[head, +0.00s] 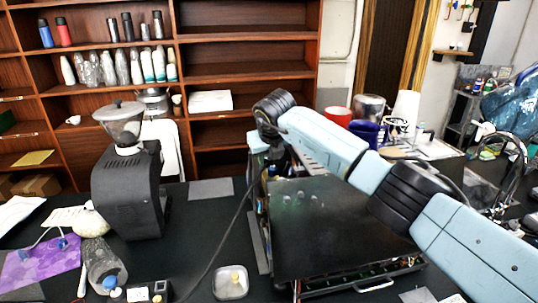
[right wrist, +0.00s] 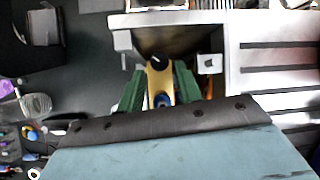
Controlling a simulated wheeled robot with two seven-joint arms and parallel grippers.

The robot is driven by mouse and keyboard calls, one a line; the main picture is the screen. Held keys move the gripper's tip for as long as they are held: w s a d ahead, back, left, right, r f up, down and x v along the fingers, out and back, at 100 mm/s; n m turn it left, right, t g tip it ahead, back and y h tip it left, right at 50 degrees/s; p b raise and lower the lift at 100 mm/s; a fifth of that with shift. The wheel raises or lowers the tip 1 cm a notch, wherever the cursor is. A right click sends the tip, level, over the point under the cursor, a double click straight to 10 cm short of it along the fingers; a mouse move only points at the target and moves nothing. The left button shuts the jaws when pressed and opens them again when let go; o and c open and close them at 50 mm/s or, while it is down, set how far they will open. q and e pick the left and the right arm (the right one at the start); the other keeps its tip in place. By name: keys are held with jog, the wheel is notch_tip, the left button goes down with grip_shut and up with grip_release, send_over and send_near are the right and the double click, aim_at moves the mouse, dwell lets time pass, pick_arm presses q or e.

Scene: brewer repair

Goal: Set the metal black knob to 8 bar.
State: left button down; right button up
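The brewer (head: 335,235) is a large dark box-shaped machine on the black counter. My right arm reaches over its top from the right, with its black wrist joint above the far left corner; the fingers are mostly hidden in the head view. In the right wrist view, the green fingers of my right gripper (right wrist: 159,75) stand apart on either side of a brass-coloured part (right wrist: 157,82). A small black knob (right wrist: 159,70) shows on that part, between the fingertips. I cannot tell whether the fingers touch it. No pressure reading is legible. My left gripper is not in view.
A black grinder (head: 130,190) stands left of the brewer. A small clear dish (head: 231,283) and a dark cable lie on the counter between them. Wooden shelves (head: 250,73) with bottles line the back.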

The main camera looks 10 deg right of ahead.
aim_at(268, 162)
jog(key=shift+w+f, duration=0.25)
jog(key=shift+f, duration=0.1)
jog(key=shift+w+f, duration=0.15)
jog(key=shift+f, duration=0.1)
jog(key=shift+w+f, duration=0.25)
jog(key=shift+f, duration=0.1)
jog(key=c, duration=0.7)
jog(key=m+h+b, duration=0.2)
jog(key=m+b, duration=0.1)
jog(key=shift+a+f+m+g, duration=0.15)
jog(key=shift+a+m+g, duration=0.05)
jog(key=shift+m+g, duration=0.1)
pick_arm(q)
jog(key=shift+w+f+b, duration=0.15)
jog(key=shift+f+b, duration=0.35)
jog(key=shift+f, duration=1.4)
pick_arm(e)
jog(key=shift+w+m+h, duration=0.1)
jog(key=shift+m+h, duration=0.3)
jog(key=shift+m, duration=0.4)
